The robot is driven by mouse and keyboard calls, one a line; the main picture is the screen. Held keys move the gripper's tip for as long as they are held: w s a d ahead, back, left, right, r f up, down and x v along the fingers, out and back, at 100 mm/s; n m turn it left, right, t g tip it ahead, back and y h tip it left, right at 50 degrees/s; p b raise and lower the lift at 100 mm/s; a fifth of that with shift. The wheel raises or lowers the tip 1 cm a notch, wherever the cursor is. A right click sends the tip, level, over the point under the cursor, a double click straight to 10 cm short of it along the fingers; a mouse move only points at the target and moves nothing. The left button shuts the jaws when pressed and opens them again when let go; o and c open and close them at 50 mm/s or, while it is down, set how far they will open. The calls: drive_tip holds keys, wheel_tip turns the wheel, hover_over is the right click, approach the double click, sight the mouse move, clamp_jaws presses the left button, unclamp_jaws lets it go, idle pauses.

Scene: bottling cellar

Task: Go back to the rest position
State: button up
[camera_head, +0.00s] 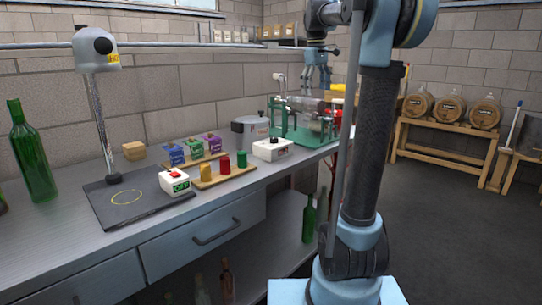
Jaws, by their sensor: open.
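My gripper (317,82) shows at the top centre, pointing down with its fingers apart and nothing visible between them. It appears above or in front of the green-framed machine (305,125) at the right end of the bench; its exact height over it is hard to tell. My blue and black arm rises at the right of centre and hides part of the view behind it.
Barrels (450,108) stand on a wooden rack at right. Floor there is clear.

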drive_tip(key=s+f+m+t+y, duration=0.1)
drive_tip(key=s+f+m, duration=0.7)
drive_tip(key=s+f, duration=2.8)
drive_tip(key=shift+d+f, duration=0.45)
drive_tip(key=shift+w+f, duration=0.2)
drive_tip(key=shift+w, duration=0.3)
